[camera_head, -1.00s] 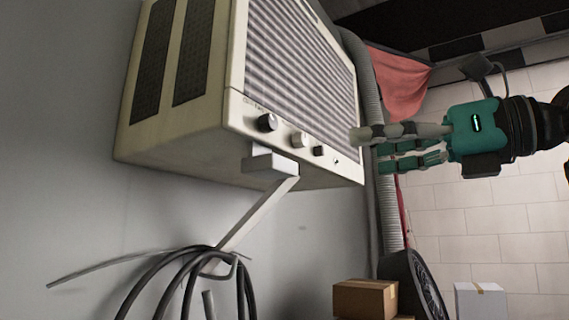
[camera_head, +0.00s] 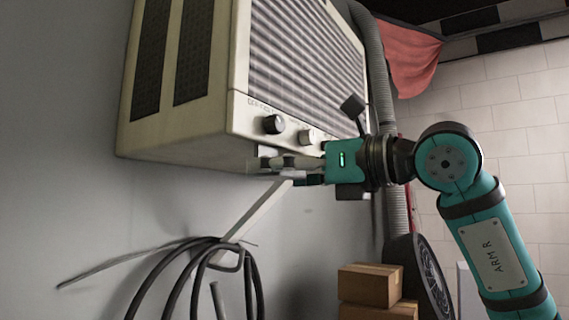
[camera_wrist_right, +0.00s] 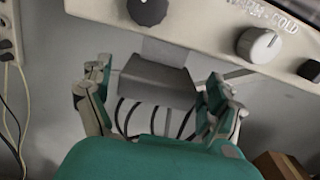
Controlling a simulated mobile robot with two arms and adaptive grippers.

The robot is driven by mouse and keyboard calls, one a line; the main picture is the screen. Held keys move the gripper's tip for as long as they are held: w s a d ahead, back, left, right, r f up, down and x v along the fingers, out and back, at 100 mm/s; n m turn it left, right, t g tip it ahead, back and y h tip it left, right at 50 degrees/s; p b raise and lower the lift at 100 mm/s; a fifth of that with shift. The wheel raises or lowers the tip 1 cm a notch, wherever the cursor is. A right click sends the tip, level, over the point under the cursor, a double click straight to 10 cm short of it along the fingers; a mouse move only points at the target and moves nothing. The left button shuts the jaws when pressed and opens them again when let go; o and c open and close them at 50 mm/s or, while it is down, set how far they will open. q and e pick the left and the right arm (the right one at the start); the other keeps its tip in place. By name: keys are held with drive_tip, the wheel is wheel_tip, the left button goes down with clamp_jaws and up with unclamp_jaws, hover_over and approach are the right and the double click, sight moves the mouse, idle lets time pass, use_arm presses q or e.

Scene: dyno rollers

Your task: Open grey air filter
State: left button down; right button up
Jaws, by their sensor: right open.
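A beige-grey wall unit (camera_head: 185,130) with a slatted front (camera_head: 300,60) hangs at upper left in the head view; I cannot tell which part is the air filter. Its lower front edge carries round knobs, also in the right wrist view (camera_wrist_right: 260,45). A grey block (camera_wrist_right: 158,82) sits under that edge. My right gripper (camera_head: 264,164) is at the block, below the knobs. In the right wrist view its open fingers stand on either side of the block; contact is unclear. The head view mostly hides the block behind the fingers. My left gripper is out of view.
A light slanted bar (camera_head: 250,212) runs down from below the unit. Dark coiled cables (camera_head: 190,275) hang beneath it. Cardboard boxes (camera_head: 370,285) and a wheel (camera_head: 432,285) stand at lower right. A ribbed hose (camera_head: 378,70) runs down beside the unit.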

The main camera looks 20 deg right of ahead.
drive_tip(key=shift+s, duration=0.1)
drive_tip(key=c, duration=1.7)
wheel_tip(320, 180, down, 23)
drive_tip(key=b, duration=2)
drive_tip(key=shift+f+b, duration=0.2)
drive_tip(key=shift+b, duration=0.1)
